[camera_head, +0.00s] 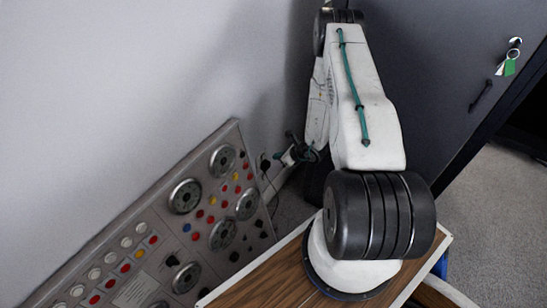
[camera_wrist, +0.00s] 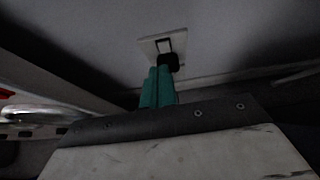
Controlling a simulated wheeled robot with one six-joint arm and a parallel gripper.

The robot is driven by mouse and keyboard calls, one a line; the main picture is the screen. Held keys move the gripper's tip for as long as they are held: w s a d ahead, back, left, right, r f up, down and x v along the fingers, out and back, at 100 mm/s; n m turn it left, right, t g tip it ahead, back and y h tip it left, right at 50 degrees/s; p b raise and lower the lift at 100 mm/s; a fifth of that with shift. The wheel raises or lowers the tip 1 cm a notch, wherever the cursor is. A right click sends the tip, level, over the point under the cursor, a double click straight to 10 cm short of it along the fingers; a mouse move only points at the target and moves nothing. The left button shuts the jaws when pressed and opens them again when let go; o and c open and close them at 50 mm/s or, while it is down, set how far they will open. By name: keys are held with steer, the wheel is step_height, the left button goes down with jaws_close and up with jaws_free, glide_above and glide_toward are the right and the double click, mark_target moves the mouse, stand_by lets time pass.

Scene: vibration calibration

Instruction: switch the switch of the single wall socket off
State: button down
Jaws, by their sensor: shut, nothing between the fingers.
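The wall socket (camera_wrist: 148,46) is a pale square plate low on the wall in the wrist view, with a dark-edged, light switch (camera_wrist: 164,45) on its face. A small black piece (camera_wrist: 169,62) sits at the plate's lower right; I cannot tell whether it is a plug. My gripper (camera_wrist: 159,70) has teal fingers, shut and empty, with their tips just below the plate and overlapping its lower edge in the picture. Whether they touch it cannot be told. In the head view my gripper (camera_head: 297,152) is low between the panel and the dark cabinet, and the switch cannot be made out there.
A grey control panel (camera_head: 150,250) with dials and coloured buttons stands at the left. A dark cabinet (camera_head: 440,60) with keys (camera_head: 510,62) is at the right. A wooden surface (camera_head: 265,280) lies below my arm. The gap around my gripper is narrow.

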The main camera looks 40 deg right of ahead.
steer(key=v, duration=0.7)
steer(key=shift+w+d+r, duration=0.3)
steer(key=shift+w+r, duration=0.05)
steer(key=shift+w, duration=0.1)
